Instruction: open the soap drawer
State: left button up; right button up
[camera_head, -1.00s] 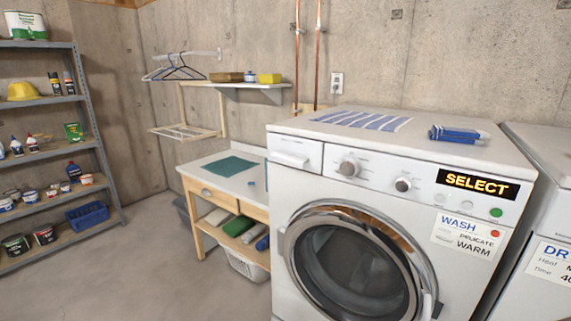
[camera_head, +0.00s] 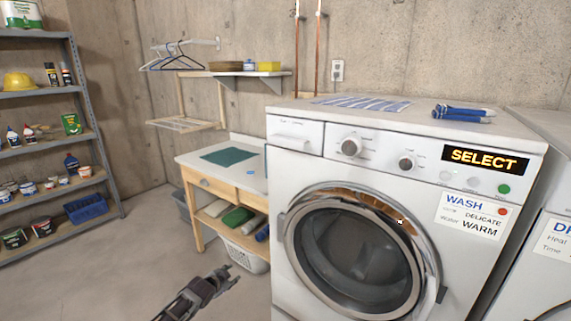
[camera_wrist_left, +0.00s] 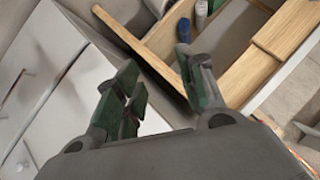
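The soap drawer (camera_head: 296,136) is the white panel at the upper left of the washing machine's front, with a handle across it. It looks closed, flush with the front. My left gripper (camera_head: 226,278) is low in front of the wooden table, left of the washer and well below the drawer. It is empty and touches nothing that I can see. In the left wrist view its two fingers (camera_wrist_left: 165,78) stand apart, with white fronts to the left.
The washer's round door (camera_head: 355,258) sits below the drawer. The wooden table (camera_head: 246,182) stands close to the washer's left side, with a white basket (camera_head: 247,258) beneath. A metal shelf (camera_head: 85,110) is at far left. Open floor lies between.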

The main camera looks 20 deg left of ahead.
pick_arm(q)
jog(key=w+d+r+m+t+h+b, duration=0.1)
jog(key=w+d+r+m+t, duration=0.15)
jog(key=r, duration=1.25)
jog(key=w+d+r+m+t+h+b, duration=0.1)
jog(key=w+d+r+m+b, duration=0.2)
jog(key=r, duration=1.2)
jog(key=s+d+r+m+t+h, duration=0.1)
jog(key=s+d+r+m, duration=0.3)
jog(key=r, duration=0.8)
jog(key=s+d+r+m+t+h+b, duration=0.1)
jog(key=s+d+r+m+h, duration=0.2)
jog(key=r, duration=1)
jog(key=s+d+m, duration=0.2)
jog(key=s+d, duration=0.2)
jog(key=shift+d+r+t+h, duration=0.15)
jog(key=shift+t+h, duration=0.2)
jog(key=shift+h, duration=0.05)
pick_arm(e)
jog(key=w+a, duration=0.2)
jog(key=w, duration=0.4)
jog(key=shift+w+a+t, duration=0.15)
jog(key=shift+a+t, duration=0.15)
pick_arm(q)
jog(key=shift+w, duration=0.2)
